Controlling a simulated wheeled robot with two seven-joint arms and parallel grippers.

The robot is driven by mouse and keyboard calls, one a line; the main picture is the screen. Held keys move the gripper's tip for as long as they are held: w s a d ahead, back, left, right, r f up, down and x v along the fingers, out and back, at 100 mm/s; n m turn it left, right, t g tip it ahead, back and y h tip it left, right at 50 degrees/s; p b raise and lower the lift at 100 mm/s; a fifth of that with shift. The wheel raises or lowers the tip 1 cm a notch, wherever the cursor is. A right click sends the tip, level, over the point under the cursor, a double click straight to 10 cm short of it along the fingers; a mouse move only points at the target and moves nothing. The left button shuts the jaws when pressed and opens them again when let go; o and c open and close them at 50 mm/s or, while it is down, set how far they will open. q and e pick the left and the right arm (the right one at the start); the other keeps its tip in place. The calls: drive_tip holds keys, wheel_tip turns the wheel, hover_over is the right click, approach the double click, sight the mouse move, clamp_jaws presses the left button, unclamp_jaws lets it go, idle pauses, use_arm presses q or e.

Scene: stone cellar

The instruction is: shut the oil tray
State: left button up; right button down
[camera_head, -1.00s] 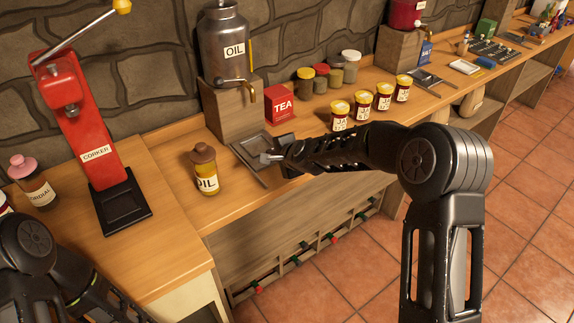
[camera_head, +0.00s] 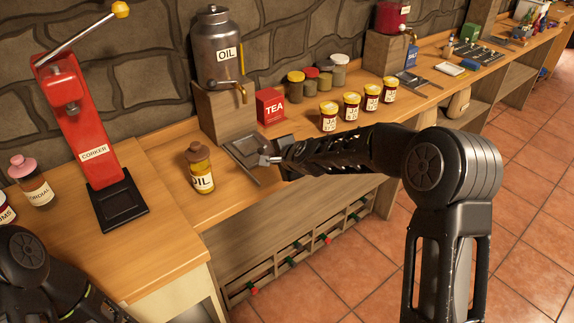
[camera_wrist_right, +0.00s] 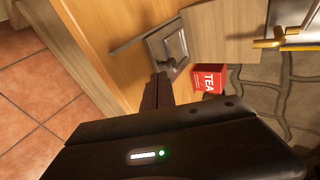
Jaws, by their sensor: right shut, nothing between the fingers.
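The oil tray (camera_head: 236,150) is a dark grey, shallow square tray. It sticks out over the counter from the foot of the wooden block under the oil can's tap. A thin strip runs along its front. In the right wrist view the tray (camera_wrist_right: 157,46) lies just beyond my fingertips. My right gripper (camera_head: 268,158) is shut and empty at the tray's front right side; its dark fingers (camera_wrist_right: 163,80) also show in the wrist view. I cannot tell whether they touch the tray. My left arm shows at the lower left, but its gripper is out of view.
The oil can (camera_head: 218,75) stands on the wooden block (camera_head: 222,115). An oil bottle (camera_head: 200,172) stands left of the tray, a red tea box (camera_head: 270,107) behind right. Jars (camera_head: 328,115) line the counter further right. A red corker (camera_head: 85,130) stands at left.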

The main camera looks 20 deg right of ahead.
drive_tip(key=v, duration=0.7)
drive_tip(key=shift+d+r, duration=0.15)
drive_tip(key=shift+s, duration=0.1)
drive_tip(key=s+a+f+n+g, duration=0.25)
drive_tip(key=s+f+n, duration=0.4)
drive_tip(key=f, duration=0.45)
drive_tip(key=s+a+f+n+g, duration=0.2)
drive_tip(key=s+a+f+n, duration=0.25)
drive_tip(key=s+f, duration=0.5)
drive_tip(key=s+a+f+n+g+y, duration=0.1)
drive_tip(key=s+a+f+g, duration=0.1)
drive_tip(key=s+f, duration=0.5)
drive_tip(key=s+a+f+n+g, duration=0.1)
drive_tip(key=s+f, duration=0.6)
drive_tip(key=s, duration=0.7)
drive_tip(key=shift+a+n+g+y, duration=0.35)
drive_tip(key=shift+a+g, duration=0.2)
drive_tip(key=shift+g, duration=0.6)
